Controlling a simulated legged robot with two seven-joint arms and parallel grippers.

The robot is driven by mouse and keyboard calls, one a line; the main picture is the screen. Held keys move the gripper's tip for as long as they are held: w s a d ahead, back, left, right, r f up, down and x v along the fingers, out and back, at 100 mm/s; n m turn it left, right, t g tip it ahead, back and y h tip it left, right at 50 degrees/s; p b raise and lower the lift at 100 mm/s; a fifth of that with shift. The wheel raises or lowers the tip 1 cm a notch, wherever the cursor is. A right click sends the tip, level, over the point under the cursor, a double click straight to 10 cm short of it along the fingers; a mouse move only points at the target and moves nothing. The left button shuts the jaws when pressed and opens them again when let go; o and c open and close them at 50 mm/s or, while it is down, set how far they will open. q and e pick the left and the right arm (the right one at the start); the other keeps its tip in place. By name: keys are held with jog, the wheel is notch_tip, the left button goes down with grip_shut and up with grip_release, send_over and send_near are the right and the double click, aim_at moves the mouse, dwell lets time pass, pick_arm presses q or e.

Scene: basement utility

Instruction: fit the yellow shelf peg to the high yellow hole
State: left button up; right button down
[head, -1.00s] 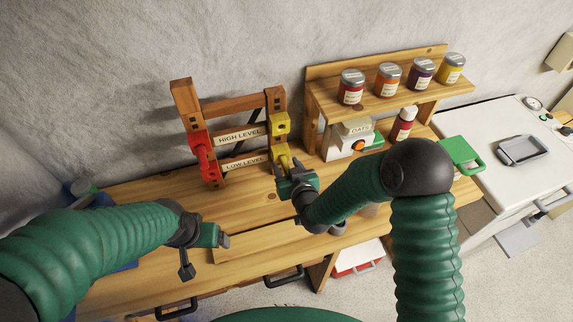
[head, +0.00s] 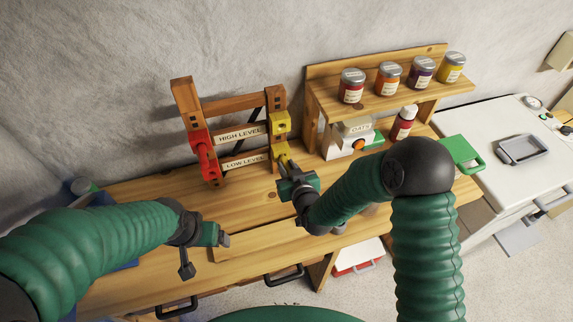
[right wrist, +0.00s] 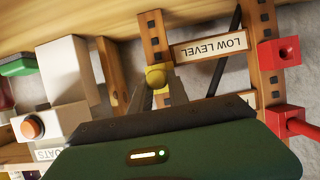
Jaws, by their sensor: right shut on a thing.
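The wooden rack (head: 187,95) has a HIGH LEVEL label (head: 240,134) above a LOW LEVEL label (head: 245,160). A yellow block (head: 280,123) sits on its right post at the high level. The yellow peg (head: 283,157) is at the low level of that post; its rounded end (right wrist: 157,77) shows between the fingers in the right wrist view. My right gripper (head: 285,166) is shut on the peg from the front. Whether the peg still sits in a low hole is hidden. My left gripper (head: 224,240) hangs over the bench front, apart from the rack; its jaw opening is unclear.
Red fittings (head: 203,150) are on the rack's left post. Bare bench top (head: 240,205) lies before the rack.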

jog(key=shift+s+d, duration=0.25)
jog(key=shift+s, duration=0.45)
jog(key=shift+s+d, duration=0.2)
jog(key=shift+s, duration=0.45)
jog(key=shift+s+d, duration=0.25)
jog(key=shift+s, duration=0.45)
jog(key=shift+r, duration=0.1)
jog(key=s+d+r+p, duration=0.1)
jog(key=s+r+p, duration=0.2)
jog(key=r+p, duration=0.6)
notch_tip(320, 180, up, 4)
jog(key=shift+s+f+p, duration=0.15)
jog(key=shift+p, duration=0.2)
jog(key=shift+w+a, duration=0.25)
jog(key=shift+w, duration=0.55)
jog(key=shift+w+a, duration=0.25)
jog(key=shift+w, duration=0.5)
jog(key=shift+w+a, duration=0.25)
jog(key=shift+w, duration=0.55)
jog(key=shift+b, duration=0.7)
jog(key=shift+w, duration=0.1)
